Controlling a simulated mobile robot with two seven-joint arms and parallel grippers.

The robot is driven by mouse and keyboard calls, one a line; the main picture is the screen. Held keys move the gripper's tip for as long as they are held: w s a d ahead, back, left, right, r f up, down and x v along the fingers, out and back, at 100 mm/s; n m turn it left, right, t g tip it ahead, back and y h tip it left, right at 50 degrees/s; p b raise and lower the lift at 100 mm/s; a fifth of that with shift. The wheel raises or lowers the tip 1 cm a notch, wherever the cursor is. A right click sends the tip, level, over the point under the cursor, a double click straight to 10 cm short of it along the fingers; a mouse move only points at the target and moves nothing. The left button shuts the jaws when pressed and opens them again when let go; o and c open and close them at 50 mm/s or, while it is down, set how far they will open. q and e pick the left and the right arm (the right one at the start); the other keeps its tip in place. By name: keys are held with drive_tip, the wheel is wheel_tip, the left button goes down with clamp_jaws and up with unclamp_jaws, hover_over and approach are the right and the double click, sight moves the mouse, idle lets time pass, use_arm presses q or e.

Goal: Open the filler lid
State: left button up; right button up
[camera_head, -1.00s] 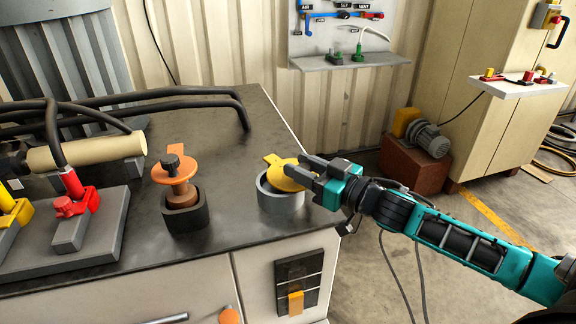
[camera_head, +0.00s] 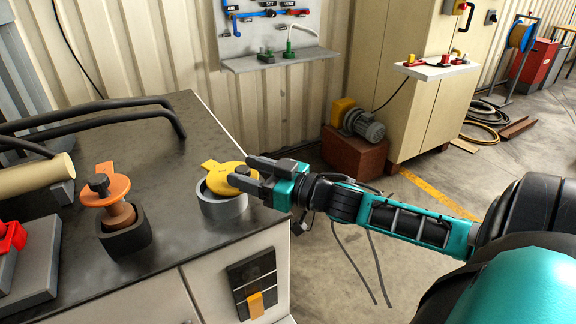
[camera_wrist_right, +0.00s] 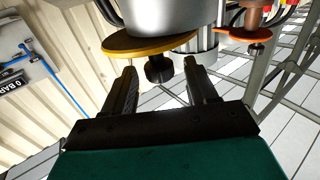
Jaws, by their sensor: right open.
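The filler lid (camera_head: 223,177) is a yellow disc with a flat tab, lying on a grey cylindrical neck (camera_head: 222,205) near the bench top's right edge. In the right wrist view the lid (camera_wrist_right: 150,43) shows edge-on with a black knob (camera_wrist_right: 158,70) standing out from it. My right gripper (camera_head: 243,170) is open at the lid's right side. In the wrist view its two fingers (camera_wrist_right: 160,72) stand on either side of the knob, with gaps visible, so it does not grip it. My left gripper is not in view.
An orange cap with a black knob (camera_head: 107,186) stands on a dark square neck to the left. Black hoses (camera_head: 110,113) run across the bench top (camera_head: 165,140) behind. A shelf (camera_head: 280,60) with valves and a cabinet (camera_head: 400,100) stand further back.

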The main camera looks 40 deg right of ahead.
drive_tip(key=v, duration=1.1)
drive_tip(key=shift+p, duration=0.45)
